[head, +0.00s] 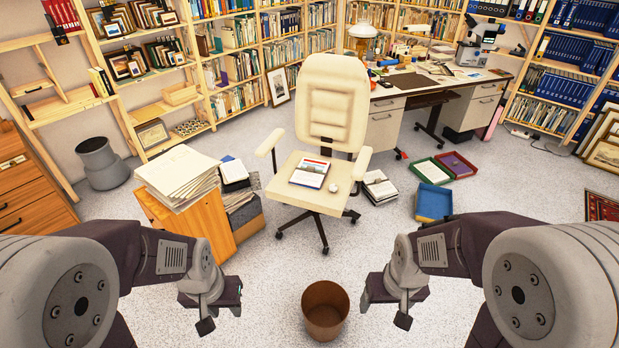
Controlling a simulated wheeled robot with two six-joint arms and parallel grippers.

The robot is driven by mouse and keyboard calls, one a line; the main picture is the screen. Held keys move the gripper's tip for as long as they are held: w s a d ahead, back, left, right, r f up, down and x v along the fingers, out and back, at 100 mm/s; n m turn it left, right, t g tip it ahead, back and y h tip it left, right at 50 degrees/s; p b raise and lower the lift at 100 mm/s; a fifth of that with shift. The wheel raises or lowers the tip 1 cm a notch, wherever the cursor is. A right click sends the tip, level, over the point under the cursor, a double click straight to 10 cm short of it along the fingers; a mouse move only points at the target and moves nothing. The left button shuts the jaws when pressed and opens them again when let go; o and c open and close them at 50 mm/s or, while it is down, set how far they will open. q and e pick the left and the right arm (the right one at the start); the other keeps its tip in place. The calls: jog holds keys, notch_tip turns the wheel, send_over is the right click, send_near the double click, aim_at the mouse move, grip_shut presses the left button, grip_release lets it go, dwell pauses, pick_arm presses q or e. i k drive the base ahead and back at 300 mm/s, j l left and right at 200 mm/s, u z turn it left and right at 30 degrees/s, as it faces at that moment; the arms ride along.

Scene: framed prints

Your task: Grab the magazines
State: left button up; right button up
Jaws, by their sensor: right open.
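Several magazines or thin books (310,173) lie in a small stack on the seat of a cream office chair (333,100). The top cover is white with blue and red. Another small stack of books or magazines (379,187) lies on the floor just right of the chair. My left gripper (221,316) hangs low in front of the wooden cabinet, apart from everything, with its fingers spread and empty. My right gripper (384,313) is also open and empty, to the right of the bin. Both are nearer to me than the chair.
A brown bin (325,309) stands on the floor between my grippers. A wooden cabinet (205,212) bears a tall paper pile (178,178). Coloured trays (433,202) lie right of the chair. A desk (440,90) and bookshelves stand behind. Carpet in front of the chair is mostly clear.

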aim_at(311, 173)
jog(key=i+j+z, duration=0.15)
jog(key=j, duration=0.4)
jog(key=i+j+z, duration=0.15)
jog(key=j, duration=0.4)
jog(key=j+z, duration=0.15)
jog(key=j, duration=0.45)
jog(key=i+j+z, duration=0.3)
jog(key=i, duration=0.35)
jog(key=i+j+z, duration=0.3)
jog(key=i+j, duration=0.35)
jog(key=i+j+z, duration=0.1)
jog(key=i+z, duration=0.15)
jog(key=i, duration=0.5)
